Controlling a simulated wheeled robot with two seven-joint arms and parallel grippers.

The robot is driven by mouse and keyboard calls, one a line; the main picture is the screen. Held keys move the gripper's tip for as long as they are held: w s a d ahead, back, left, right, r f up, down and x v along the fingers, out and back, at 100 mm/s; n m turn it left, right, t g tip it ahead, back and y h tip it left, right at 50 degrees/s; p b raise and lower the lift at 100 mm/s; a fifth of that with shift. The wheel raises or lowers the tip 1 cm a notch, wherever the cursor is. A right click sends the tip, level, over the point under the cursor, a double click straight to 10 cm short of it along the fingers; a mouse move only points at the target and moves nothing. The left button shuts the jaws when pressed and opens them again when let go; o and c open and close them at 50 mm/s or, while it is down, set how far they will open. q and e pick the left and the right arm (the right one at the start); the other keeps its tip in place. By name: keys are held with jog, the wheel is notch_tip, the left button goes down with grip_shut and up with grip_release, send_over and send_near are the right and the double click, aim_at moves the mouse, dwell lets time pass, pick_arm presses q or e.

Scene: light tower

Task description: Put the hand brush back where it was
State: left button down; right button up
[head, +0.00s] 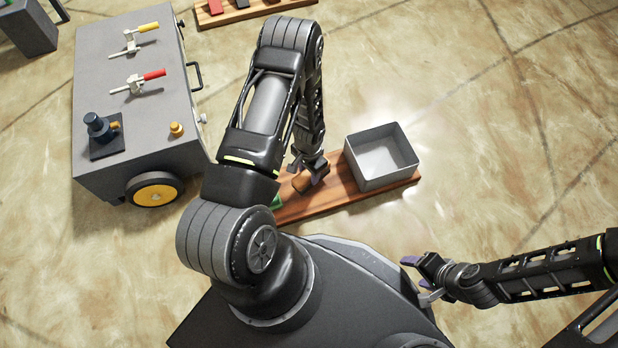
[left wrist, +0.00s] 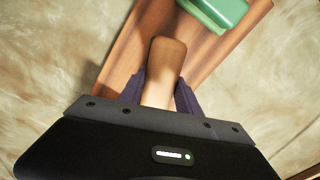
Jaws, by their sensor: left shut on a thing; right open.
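The hand brush (head: 304,182) shows as a brown piece over the wooden board (head: 325,204). My left gripper (head: 309,168) points down and is shut on it. In the left wrist view the brown handle of the brush (left wrist: 168,58) lies between the two purple fingers (left wrist: 160,95), and the board (left wrist: 118,62) is beneath. I cannot tell whether the brush touches the board or hangs just above it. Its bristles are hidden. My right gripper (head: 421,279) is open and empty, low at the right, away from the board.
An open grey metal box (head: 382,178) stands on the board's right end. A green object (left wrist: 222,12) lies on the board near the brush, mostly behind my arm in the head view. A grey wheeled cart (head: 140,165) with clamps stands left. The floor at right is clear.

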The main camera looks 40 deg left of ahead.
pick_arm(q)
jog(key=shift+f+b, duration=0.8)
jog(key=shift+f, duration=1.05)
jog(key=shift+f, duration=0.1)
jog(key=shift+f, duration=0.15)
jog(key=c, duration=0.8)
grip_release()
jog(key=shift+c, duration=0.2)
jog(key=shift+r, duration=0.2)
